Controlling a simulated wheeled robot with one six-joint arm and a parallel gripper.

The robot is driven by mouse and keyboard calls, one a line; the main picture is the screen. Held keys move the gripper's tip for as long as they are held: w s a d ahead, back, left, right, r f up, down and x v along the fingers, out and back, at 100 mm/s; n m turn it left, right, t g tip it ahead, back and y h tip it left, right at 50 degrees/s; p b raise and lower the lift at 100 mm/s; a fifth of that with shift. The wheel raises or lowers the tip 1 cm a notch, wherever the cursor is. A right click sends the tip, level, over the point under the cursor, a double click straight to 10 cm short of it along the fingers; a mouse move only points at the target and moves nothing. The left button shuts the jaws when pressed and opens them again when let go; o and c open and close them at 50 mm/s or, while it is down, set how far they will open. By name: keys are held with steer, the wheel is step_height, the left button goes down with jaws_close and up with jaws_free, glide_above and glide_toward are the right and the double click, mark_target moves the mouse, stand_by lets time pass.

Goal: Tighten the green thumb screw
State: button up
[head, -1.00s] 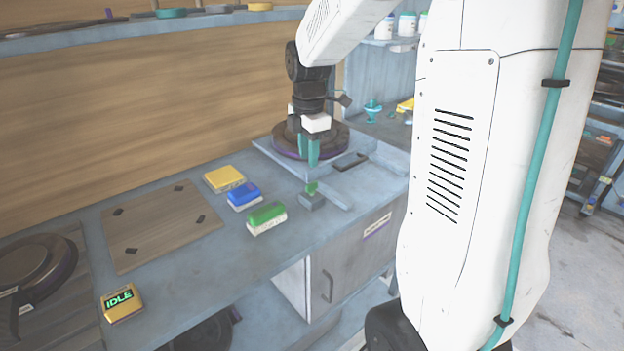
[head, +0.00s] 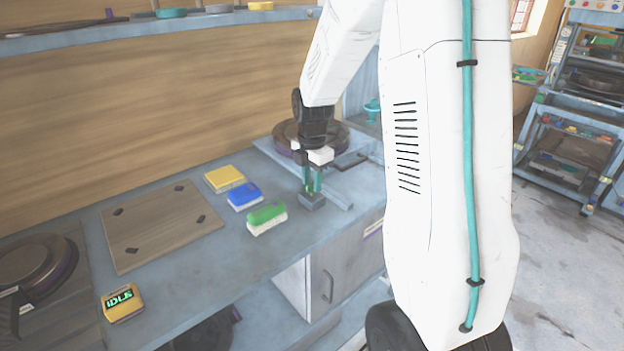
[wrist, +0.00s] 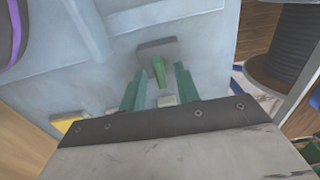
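The green thumb screw (wrist: 159,71) stands on a small grey block at the front of a plate fixture on the bench. In the head view the grey block (head: 312,200) shows, with the screw mostly hidden by my fingers. My gripper (head: 313,186) points down just over the block. In the wrist view my gripper's two teal fingers (wrist: 158,82) are apart, one on each side of the screw, with a gap visible on both sides. I cannot tell the exact height of the fingertips against the screw.
Green (head: 267,217), blue (head: 244,196) and yellow (head: 224,179) sponge-like blocks lie left of the fixture. A round dark plate (head: 285,138) sits behind my gripper. A yellow box reading IDLE (head: 122,302) lies at the bench's front left. A wooden board (head: 160,225) lies between.

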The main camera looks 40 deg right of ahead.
jaws_close()
